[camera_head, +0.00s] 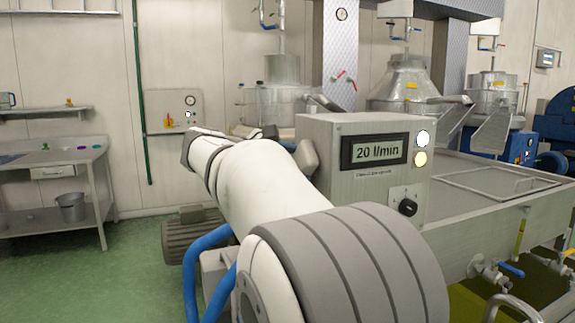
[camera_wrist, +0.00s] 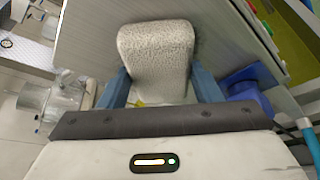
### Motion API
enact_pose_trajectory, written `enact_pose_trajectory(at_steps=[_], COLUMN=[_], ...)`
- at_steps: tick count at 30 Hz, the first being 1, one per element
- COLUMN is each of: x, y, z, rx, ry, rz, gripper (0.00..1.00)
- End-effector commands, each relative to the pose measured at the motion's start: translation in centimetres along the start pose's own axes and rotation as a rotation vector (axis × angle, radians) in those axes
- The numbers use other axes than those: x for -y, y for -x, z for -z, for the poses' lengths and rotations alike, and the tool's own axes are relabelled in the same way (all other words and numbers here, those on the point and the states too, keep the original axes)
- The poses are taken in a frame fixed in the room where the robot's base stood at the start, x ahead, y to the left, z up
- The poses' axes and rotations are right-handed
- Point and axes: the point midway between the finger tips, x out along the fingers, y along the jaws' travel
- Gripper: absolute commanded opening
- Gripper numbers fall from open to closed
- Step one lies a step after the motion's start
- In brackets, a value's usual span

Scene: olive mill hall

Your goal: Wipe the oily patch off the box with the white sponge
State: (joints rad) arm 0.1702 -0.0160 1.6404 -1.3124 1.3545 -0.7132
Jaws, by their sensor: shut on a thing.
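A white, speckled sponge (camera_wrist: 155,45) sits between the two blue fingers of my gripper (camera_wrist: 160,88) in the wrist view. The gripper is shut on it, and the sponge sticks out past the fingers. A grey striped surface lies behind the sponge; I cannot tell whether they touch. In the head view a grey metal box (camera_head: 352,196) has a display reading 20 l/min, two round lights and a black knob. I cannot tell whether this is the box meant. No oily patch is visible in either view.
A metal basin (camera_head: 500,185) with valves and pipes below its edge adjoins the box at right. Large steel vessels (camera_head: 405,80) stand behind. A workbench (camera_head: 50,175) with a bucket (camera_head: 71,208) stands at left. Green floor between bench and machine looks clear.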

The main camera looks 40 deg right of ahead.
Motion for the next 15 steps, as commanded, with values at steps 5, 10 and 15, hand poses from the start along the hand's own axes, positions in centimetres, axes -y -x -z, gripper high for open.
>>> enact_pose_trajectory(at_steps=[5, 10, 15], x=[1.1, 1.4, 2.2], y=[0.3, 0.4, 0.8], z=[-1.0, -1.4, -2.1], rx=[0.000, 0.001, 0.001], ry=[-0.001, 0.001, -0.001], rz=[0.000, 0.001, 0.000], gripper=[0.40, 0.40, 0.40])
